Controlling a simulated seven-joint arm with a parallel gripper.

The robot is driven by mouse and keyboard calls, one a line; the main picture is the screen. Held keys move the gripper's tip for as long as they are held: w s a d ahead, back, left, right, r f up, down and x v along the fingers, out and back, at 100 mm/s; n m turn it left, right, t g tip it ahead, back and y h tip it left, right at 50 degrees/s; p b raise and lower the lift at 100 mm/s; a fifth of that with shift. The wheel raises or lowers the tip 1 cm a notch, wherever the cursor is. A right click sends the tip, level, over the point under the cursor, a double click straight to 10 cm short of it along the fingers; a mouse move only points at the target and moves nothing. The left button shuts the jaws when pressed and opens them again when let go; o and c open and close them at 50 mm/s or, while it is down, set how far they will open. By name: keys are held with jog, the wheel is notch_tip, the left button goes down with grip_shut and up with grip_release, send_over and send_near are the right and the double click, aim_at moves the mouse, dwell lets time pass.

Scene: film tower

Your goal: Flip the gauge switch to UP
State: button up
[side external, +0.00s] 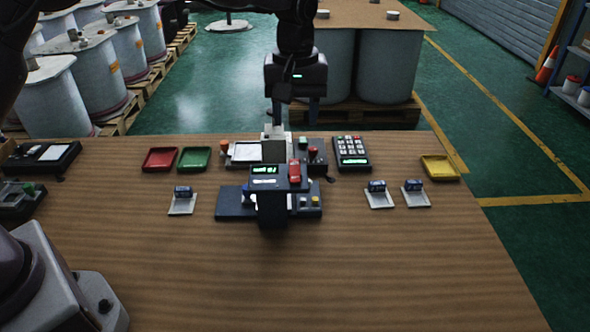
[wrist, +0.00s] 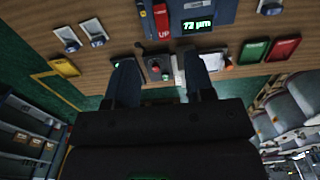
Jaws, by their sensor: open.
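The gauge (side external: 262,200) is a dark blue unit in the middle of the table with a lit green display (side external: 264,170). In the wrist view the display (wrist: 197,25) reads 72 µm. A red switch part (side external: 294,172) stands at the right of the display; in the wrist view a red strip (wrist: 161,18) is lettered UP. I cannot tell which position the switch is in. My gripper (side external: 294,118) hangs behind and above the gauge, apart from it. In the wrist view my gripper (wrist: 160,62) has its fingers spread with nothing held.
Close to my gripper are a box with a red knob (side external: 313,153), a keypad (side external: 351,152) and a white pad (side external: 246,151). Red (side external: 160,159), green (side external: 194,157) and yellow (side external: 439,167) trays and several small stands surround the gauge. The table front (side external: 330,270) is clear.

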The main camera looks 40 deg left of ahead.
aim_at(295, 177)
notch_tip(295, 177, down, 13)
jog(key=shift+r, duration=0.1)
dwell(0.3)
jog(key=shift+c, duration=0.2)
